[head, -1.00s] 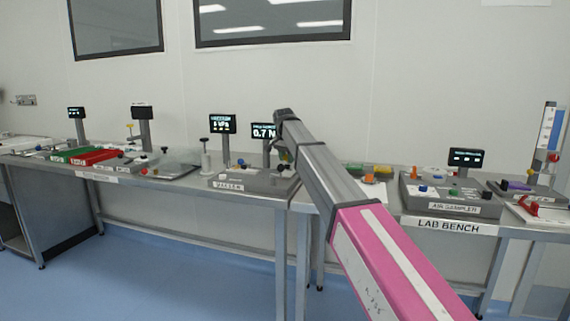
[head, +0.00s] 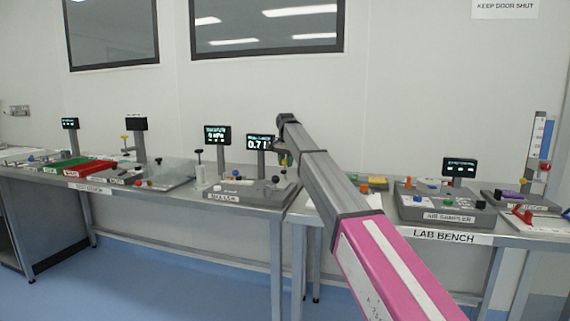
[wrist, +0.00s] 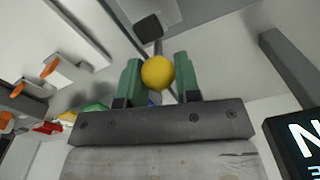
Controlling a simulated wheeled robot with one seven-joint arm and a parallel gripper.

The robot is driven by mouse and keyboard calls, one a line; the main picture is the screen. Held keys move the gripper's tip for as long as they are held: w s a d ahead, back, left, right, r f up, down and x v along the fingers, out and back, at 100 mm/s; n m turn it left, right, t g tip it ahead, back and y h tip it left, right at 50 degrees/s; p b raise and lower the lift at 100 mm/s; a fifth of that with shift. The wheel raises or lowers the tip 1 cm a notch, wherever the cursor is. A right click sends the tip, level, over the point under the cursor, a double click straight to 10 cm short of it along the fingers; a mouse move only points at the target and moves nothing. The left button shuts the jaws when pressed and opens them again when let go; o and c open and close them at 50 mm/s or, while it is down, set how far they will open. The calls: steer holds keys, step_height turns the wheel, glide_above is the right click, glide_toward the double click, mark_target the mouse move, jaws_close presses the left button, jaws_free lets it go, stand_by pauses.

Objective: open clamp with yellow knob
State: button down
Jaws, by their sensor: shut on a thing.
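My gripper (wrist: 158,80) has green fingers, one on each side of a round yellow knob (wrist: 158,72) in the wrist view. The fingers are shut on the knob. A thin rod shows just behind it, and the rest of the clamp cannot be made out. In the head view my gripper (head: 284,158) is at the far end of my arm, low beside the display reading 0.7 (head: 259,142). My arm partly hides it there, and the knob cannot be made out in that view.
Part of a display (wrist: 296,140) is close on the right in the wrist view. A vacuum unit (head: 238,197) stands below my gripper in the head view. The air sampler (head: 447,216) is to the right on the lab bench. Red and green trays (head: 88,170) lie left.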

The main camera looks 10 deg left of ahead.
steer(key=shift+w+f, duration=0.1)
steer(key=shift+f, duration=0.05)
stand_by(0.3)
steer(key=c, duration=0.8)
jaws_free()
step_height(320, 180, up, 10)
steer(key=shift+w+f, duration=0.1)
steer(key=shift+r, duration=0.5)
